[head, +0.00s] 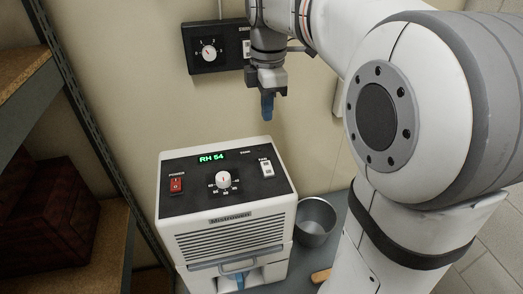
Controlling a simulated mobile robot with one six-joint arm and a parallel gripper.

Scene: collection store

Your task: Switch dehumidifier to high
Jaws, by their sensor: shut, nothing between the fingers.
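The dehumidifier (225,222) is a white box with a black top panel, standing below and left of my gripper. Its panel has a red power rocker (176,185), a green display (212,158) reading RH 54, a round white dial (223,181) with a ring of numbers, and a white switch (266,168) labelled FAN at the right. The position of the fan switch is too small to tell. My gripper (268,106) points down with blue fingertips shut and empty. It hangs above the panel's back right, apart from it.
A black wall box (213,48) with a dial is on the wall behind, partly hidden by my arm. A grey metal bin (314,222) stands right of the dehumidifier. Shelving with a dark red box (55,215) is at left. My arm fills the right side.

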